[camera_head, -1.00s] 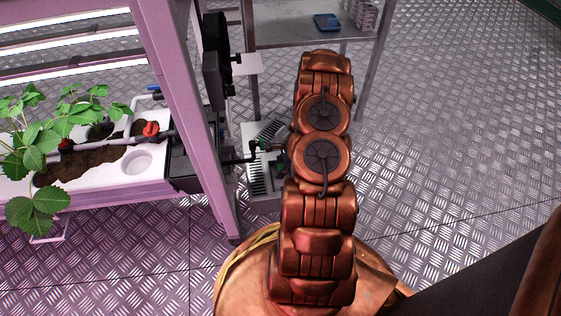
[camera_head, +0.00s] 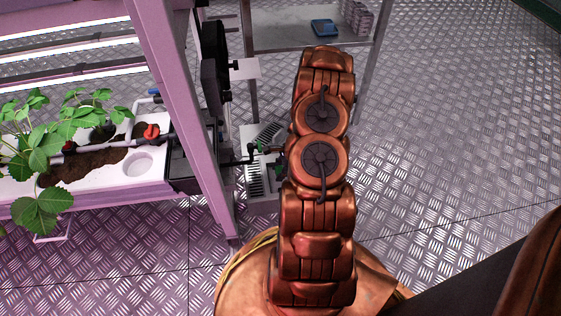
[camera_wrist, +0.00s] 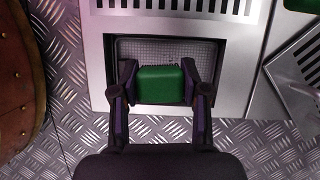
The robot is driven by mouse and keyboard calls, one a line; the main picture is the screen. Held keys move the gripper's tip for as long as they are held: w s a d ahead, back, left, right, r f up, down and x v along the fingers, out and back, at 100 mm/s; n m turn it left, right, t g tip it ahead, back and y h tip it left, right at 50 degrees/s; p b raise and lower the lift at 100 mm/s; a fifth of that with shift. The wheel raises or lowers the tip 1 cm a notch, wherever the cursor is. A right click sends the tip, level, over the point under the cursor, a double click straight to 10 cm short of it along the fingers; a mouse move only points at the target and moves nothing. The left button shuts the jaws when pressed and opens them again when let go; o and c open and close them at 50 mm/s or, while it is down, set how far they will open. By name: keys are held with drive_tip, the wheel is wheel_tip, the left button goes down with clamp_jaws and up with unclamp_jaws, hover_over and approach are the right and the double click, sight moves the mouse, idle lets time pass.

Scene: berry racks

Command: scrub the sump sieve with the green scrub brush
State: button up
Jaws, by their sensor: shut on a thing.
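In the wrist view my gripper (camera_wrist: 159,92) is shut on the green scrub brush (camera_wrist: 161,86), with a dark finger on each side of its block. Dark bristles show along the brush's far edge. The brush is over the sump sieve (camera_wrist: 140,48), a pale fine mesh set in a rectangular opening in a grey metal panel. The brush and fingers hide the nearer part of the mesh. I cannot tell whether the bristles touch it.
The slotted metal sump housing (camera_head: 262,178) stands on the chequered floor beside the pink rack post (camera_head: 182,110). Strawberry plants (camera_head: 45,150) grow in the white trough at left. A metal table (camera_head: 290,36) at the back holds a blue tray (camera_head: 325,27). The floor at right is clear.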

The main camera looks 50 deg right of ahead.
drive_tip(key=shift+r+p, duration=1.55)
drive_tip(key=shift+r, duration=0.7)
